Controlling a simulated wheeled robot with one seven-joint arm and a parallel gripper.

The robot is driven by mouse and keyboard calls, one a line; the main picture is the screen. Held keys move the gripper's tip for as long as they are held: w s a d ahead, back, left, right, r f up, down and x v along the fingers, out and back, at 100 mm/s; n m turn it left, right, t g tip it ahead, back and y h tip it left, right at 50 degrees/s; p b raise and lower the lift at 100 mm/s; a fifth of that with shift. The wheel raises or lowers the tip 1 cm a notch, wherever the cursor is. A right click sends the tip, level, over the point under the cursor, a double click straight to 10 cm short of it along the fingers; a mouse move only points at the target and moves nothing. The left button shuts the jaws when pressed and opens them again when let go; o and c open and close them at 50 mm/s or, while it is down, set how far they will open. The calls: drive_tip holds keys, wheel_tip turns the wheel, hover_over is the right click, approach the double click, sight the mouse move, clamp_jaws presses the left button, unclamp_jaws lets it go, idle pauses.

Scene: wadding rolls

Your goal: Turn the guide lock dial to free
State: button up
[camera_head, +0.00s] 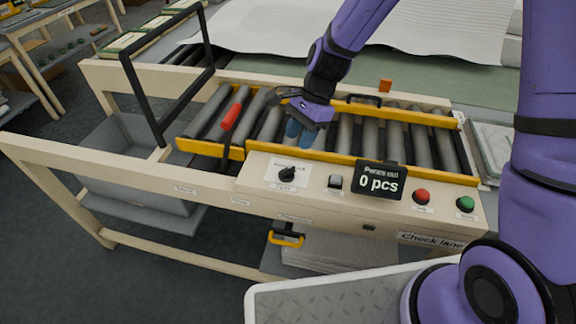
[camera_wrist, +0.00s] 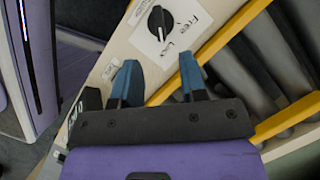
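The guide lock dial is a black round knob (camera_head: 287,173) on a white label plate at the left of the cream control panel. In the wrist view the dial (camera_wrist: 159,22) lies beyond the fingertips, with the words Free and Lock beside it. My gripper (camera_head: 300,132) has blue fingers and hangs above the rollers, just behind the panel and apart from the dial. In the wrist view my gripper (camera_wrist: 160,72) is open with nothing between the fingers.
On the panel right of the dial are a grey switch (camera_head: 335,182), a 0 pcs display (camera_head: 380,180), a red button (camera_head: 422,196) and a green button (camera_head: 465,203). A yellow rail (camera_head: 330,160) runs behind the panel. A black frame (camera_head: 140,95) stands up at left.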

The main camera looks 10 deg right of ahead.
sight(287, 168)
drive_tip(key=x, duration=0.9)
drive_tip(key=shift+f, duration=0.15)
drive_tip(key=shift+c, duration=0.2)
clamp_jaws()
